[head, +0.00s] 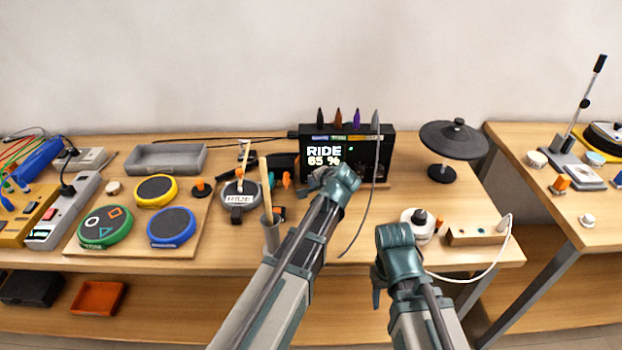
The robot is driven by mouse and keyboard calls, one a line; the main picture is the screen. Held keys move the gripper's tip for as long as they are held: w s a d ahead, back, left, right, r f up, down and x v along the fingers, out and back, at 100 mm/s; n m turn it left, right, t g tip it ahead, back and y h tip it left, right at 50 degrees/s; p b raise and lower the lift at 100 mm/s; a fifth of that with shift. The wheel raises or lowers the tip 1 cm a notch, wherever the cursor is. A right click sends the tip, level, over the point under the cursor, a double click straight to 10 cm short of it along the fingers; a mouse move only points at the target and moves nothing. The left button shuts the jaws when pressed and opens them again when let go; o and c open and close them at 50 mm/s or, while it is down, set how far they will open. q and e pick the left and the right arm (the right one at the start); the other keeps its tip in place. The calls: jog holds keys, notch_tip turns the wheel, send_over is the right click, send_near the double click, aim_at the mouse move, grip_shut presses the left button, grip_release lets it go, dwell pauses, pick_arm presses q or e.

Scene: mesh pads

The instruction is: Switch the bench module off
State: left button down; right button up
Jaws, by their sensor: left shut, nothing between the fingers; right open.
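The bench module (349,135), a black box with a lit screen reading "RIDE 65 %", stands at the back of the bench. Several coloured plugs stick up from its top, and a thin grey cable hangs down its right side. My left gripper (316,180) is shut and empty, low in front of the module; my wrist hides part of its lower front. I cannot tell whether the gripper touches it. No power switch can be made out. My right gripper (378,292) is open and empty, near the bench's front edge.
Green, yellow and blue pads (172,226) lie on a wooden board at left. A grey pad (241,194) with sticks and a cup (271,234) are left of my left arm. A black cymbal pad (454,139) stands at right. A white cable (470,277) loops over the front edge.

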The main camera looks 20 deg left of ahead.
pick_arm(q)
jog(key=shift+w+a, duration=0.1)
jog(key=shift+w, duration=0.3)
dwell(0.4)
jog(key=shift+s, duration=0.15)
jog(key=shift+s+d, duration=0.2)
jog(key=shift+s, duration=0.5)
jog(key=shift+s+d, duration=0.3)
jog(key=shift+s, duration=0.65)
jog(key=shift+s+d, duration=0.25)
jog(key=shift+s, duration=0.75)
jog(key=shift+s+d, duration=0.3)
jog(key=shift+s, duration=0.65)
